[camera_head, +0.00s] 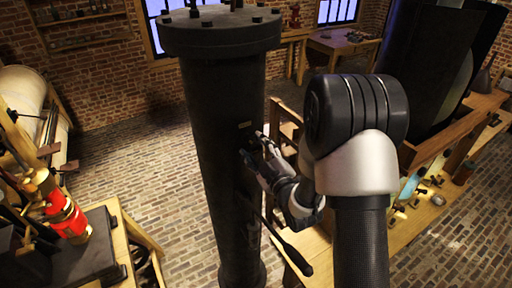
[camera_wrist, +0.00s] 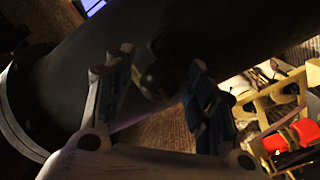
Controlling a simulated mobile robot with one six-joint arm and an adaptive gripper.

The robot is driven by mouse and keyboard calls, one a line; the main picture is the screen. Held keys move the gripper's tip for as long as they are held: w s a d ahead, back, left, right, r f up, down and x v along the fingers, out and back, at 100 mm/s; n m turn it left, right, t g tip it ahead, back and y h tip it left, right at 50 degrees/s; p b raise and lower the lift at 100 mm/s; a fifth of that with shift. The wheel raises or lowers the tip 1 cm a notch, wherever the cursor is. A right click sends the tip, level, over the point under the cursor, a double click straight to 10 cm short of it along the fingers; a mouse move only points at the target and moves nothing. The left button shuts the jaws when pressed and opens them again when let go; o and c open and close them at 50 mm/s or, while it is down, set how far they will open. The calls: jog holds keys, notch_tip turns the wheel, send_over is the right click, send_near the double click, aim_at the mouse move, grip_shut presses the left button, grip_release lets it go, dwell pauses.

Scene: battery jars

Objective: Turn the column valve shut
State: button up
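The tall black column (camera_head: 226,110) stands upright left of my arm in the head view, with a wide bolted flange on top. In the wrist view the column (camera_wrist: 60,85) runs diagonally across the picture. A dark rounded knob (camera_wrist: 160,80), which looks like the valve's handle, sticks out from it. My gripper (camera_head: 254,147) is at the column's right side; in the wrist view (camera_wrist: 160,68) its two blue-padded fingers stand apart on either side of the knob. A gap shows at the left finger; contact at the right finger is unclear. The knob is mostly hidden in the head view.
A dark lever (camera_head: 290,250) slants down from the column below my gripper. A wooden bench (camera_head: 430,215) with small items stands at right. Red-banded apparatus (camera_head: 62,210) stands on a black base at left. Brick floor (camera_head: 150,165) is clear left of the column.

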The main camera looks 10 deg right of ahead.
jog(key=c, duration=1.1)
jog(key=shift+o, duration=0.2)
jog(key=shift+w, duration=0.1)
jog(key=shift+m+b, duration=0.3)
jog(key=shift+b, duration=0.1)
jog(key=m+b, duration=0.3)
jog(key=shift+f+b, duration=0.1)
jog(key=shift+b, duration=0.25)
jog(key=m+g+b, duration=0.1)
jog(key=m+b, duration=0.1)
jog(key=m, duration=0.2)
jog(key=shift+m+b, duration=0.35)
jog(key=shift+m, duration=0.05)
jog(key=m, duration=0.4)
jog(key=shift+y+b, duration=0.3)
jog(key=shift+y, duration=0.1)
jog(key=shift+m+g+y+p, duration=0.3)
jog(key=shift+m+p, duration=0.05)
jog(key=shift+m, duration=1.75)
